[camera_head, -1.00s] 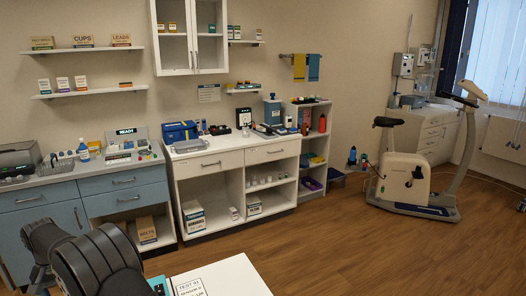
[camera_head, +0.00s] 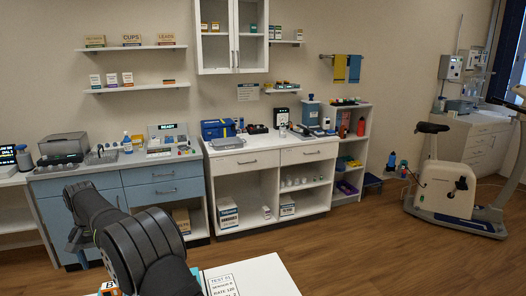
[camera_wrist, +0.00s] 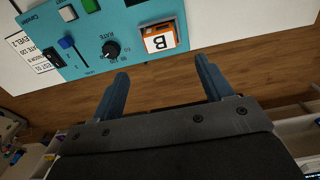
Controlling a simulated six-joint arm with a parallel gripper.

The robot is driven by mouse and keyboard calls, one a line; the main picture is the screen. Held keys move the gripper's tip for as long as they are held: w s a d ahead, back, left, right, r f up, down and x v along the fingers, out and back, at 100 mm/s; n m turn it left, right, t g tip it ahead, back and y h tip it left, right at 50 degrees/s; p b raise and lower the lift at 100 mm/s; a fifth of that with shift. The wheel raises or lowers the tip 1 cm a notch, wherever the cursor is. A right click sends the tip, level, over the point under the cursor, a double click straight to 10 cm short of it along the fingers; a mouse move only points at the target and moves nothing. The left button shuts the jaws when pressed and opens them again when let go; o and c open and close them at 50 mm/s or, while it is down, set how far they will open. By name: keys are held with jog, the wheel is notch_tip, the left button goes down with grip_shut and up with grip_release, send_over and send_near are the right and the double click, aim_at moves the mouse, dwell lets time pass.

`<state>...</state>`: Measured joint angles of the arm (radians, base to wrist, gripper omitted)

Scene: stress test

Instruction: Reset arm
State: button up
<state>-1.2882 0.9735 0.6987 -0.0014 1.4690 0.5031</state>
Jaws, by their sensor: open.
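My gripper (camera_wrist: 162,92) shows in the wrist view with its two blue-grey fingers spread wide and nothing between them. Past the fingertips is a teal control panel (camera_wrist: 95,60) with a black RATE knob (camera_wrist: 111,49), a blue slider (camera_wrist: 66,43), a green button (camera_wrist: 91,5) and an orange-and-white block marked B (camera_wrist: 159,39). The fingers are apart from the panel and block. The block (camera_head: 108,288) shows partly at the bottom edge.
A white table (camera_head: 262,277) with a printed TEST 01 card (camera_head: 222,281) lies at the bottom of the head view. Blue and white cabinets (camera_head: 165,191) line the back wall. An exercise bike (camera_head: 447,188) stands at right.

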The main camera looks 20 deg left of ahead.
aim_at(110, 285)
notch_tip(110, 285, down, 11)
jog(key=shift+r, duration=0.1)
notch_tip(110, 285, up, 5)
jog(key=shift+w+d+f, duration=0.1)
jog(key=shift+w+d, duration=0.05)
jog(key=w+d+r, duration=0.7)
jog(key=w+d, duration=0.1)
jog(key=d, duration=0.1)
jog(key=s+d+f, duration=0.2)
jog(key=s+d, duration=0.3)
jog(key=d, duration=0.3)
jog(key=s+d+f, duration=0.2)
jog(key=s+d, duration=0.3)
jog(key=d, duration=0.4)
jog(key=s+a+f, duration=0.1)
jog(key=s, duration=0.1)
jog(key=s+a+f, duration=0.2)
jog(key=shift+a+f, duration=0.1)
jog(key=shift+a, duration=0.2)
jog(key=shift+s+a+f, duration=0.35)
jog(key=shift+a, duration=0.05)
jog(key=shift+o, duration=0.2)
